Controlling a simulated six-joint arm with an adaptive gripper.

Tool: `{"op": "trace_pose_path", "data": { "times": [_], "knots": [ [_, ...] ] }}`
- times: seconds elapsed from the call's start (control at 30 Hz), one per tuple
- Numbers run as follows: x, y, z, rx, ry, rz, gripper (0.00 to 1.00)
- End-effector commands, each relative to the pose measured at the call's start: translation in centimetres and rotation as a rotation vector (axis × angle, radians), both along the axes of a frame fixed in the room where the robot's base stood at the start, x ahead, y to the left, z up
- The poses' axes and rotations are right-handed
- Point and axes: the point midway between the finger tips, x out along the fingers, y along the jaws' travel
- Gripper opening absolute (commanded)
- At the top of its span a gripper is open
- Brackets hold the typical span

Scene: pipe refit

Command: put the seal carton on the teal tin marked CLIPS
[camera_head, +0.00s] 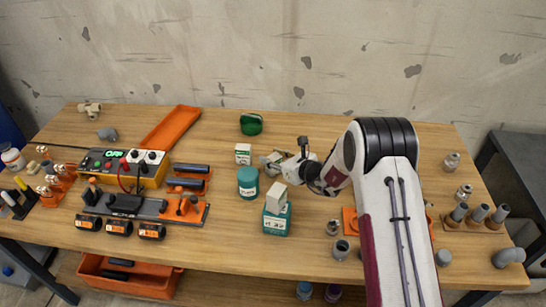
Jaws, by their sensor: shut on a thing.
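A teal round tin (248,182) with a pale label stands mid-table; its lettering is too small to read surely. A small white-and-green carton (243,153) stands behind it. A plain pale box (277,197) is at the top of a teal square box (276,222), in front and to the right. My gripper (274,160) reaches in from the right, behind the pale box and right of the white-and-green carton. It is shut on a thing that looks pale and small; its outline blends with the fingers. I cannot tell which of these cartons is the seal carton.
An orange tray (171,127) and a green round container (251,124) lie at the back. A control box (135,168) and battery packs (120,228) fill the left. Grey pipe fittings (341,249) stand at the front right.

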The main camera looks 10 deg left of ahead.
Motion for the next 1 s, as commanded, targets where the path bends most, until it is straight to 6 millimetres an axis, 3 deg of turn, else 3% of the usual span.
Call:
{"op": "trace_pose_path", "data": {
  "times": [0.03, 0.07, 0.1, 0.13, 0.63, 1.0],
  "knots": [
    [0.0, 0.0, -0.1, 0.000, 0.000, 0.000, 0.12],
    [0.0, 0.0, -0.1, 0.000, 0.000, 0.000, 0.36],
    [0.0, 0.0, -0.1, 0.000, 0.000, 0.000, 0.46],
    [0.0, 0.0, -0.1, 0.000, 0.000, 0.000, 0.50],
    [0.0, 0.0, 0.2, 0.000, 0.000, 0.000, 0.50],
    [-1.8, -1.9, 1.2, -0.001, 0.001, -0.002, 0.50]
  ]
}}
